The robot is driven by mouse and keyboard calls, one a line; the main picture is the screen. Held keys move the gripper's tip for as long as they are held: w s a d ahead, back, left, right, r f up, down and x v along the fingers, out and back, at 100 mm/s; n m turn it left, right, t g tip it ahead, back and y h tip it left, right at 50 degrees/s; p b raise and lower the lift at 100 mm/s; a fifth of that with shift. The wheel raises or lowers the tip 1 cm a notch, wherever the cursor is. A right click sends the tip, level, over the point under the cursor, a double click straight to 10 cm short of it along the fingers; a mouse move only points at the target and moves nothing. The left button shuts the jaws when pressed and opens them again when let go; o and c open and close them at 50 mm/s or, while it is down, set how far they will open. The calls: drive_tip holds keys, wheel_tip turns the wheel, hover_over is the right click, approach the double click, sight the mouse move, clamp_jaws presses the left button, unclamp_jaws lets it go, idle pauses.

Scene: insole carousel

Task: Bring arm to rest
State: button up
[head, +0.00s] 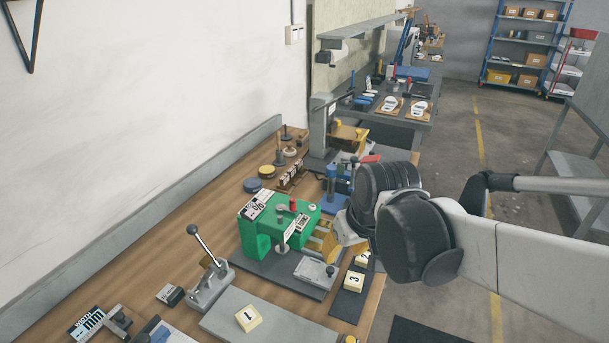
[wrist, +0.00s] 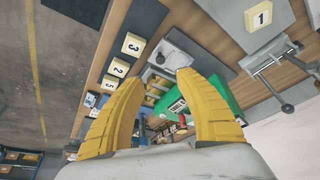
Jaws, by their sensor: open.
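My gripper (wrist: 159,80) shows in the wrist view as two yellow fingers spread apart with nothing between them. In the head view my arm comes in from the right, and the yellow fingers (head: 328,241) show partly past the dark wrist joint. They hang over the bench's right side, by the green machine (head: 262,232). The green machine also shows beyond the right finger in the wrist view (wrist: 221,92). I cannot tell the exact gap between fingers and machine. Part of the bench behind my arm is hidden.
A wooden bench (head: 150,272) runs along the left wall. It carries a lever press (head: 210,282), numbered yellow blocks (head: 248,318) and a grey tray (head: 314,271). A second bench (head: 408,117) stands behind. Open floor (head: 510,140) lies right, with blue shelving (head: 525,45) far back.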

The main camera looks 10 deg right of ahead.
drive_tip(key=s+d+r+m+t, duration=0.1)
drive_tip(key=s+d, duration=0.1)
drive_tip(key=s, duration=0.3)
drive_tip(key=s+d+r+m+t, duration=0.1)
drive_tip(key=s, duration=0.4)
drive_tip(key=shift+s+d+r+t+h, duration=0.25)
drive_tip(key=shift+s+d+t+h, duration=0.05)
drive_tip(key=shift+d+h, duration=0.1)
